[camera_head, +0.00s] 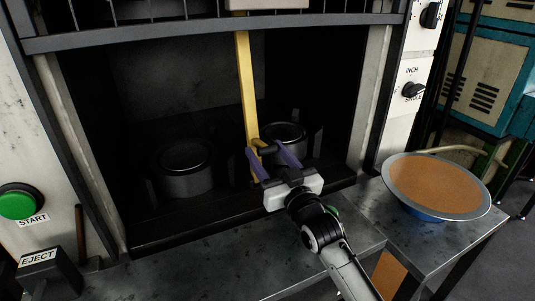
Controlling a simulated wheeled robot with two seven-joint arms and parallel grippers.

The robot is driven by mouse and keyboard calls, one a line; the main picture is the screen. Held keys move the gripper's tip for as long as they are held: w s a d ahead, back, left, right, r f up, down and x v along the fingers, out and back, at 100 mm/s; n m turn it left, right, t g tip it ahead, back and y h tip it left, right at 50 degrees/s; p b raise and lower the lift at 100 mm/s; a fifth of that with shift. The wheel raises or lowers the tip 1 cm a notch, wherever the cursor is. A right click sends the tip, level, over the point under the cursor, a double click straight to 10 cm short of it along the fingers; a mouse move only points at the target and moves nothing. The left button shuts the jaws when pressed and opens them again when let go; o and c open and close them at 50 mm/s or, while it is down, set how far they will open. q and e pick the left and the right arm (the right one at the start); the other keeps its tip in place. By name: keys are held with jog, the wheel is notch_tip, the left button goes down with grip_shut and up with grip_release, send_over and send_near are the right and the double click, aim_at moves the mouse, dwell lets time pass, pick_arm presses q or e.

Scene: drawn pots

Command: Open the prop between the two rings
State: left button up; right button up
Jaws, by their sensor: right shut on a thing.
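The yellow prop (245,85) stands nearly upright in the press opening, between the two rings. Its top is hidden behind the upper rail and its foot is partly behind my gripper. The left ring (187,181) is a dark metal cylinder on the press bed. The right ring (291,143) is a similar metal cylinder, partly hidden by my gripper. My left gripper is not in view.
A pan of orange-brown material (434,186) stands on the metal table at right. The press has side posts, a front ledge and an upper rail (130,38) around the opening. A green START button (17,205), an EJECT box (48,276) and an INCH knob (411,90) flank it.

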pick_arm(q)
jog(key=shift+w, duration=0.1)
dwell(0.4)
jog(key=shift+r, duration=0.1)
pick_arm(e)
jog(key=o, duration=1.5)
jog(key=shift+c, duration=0.2)
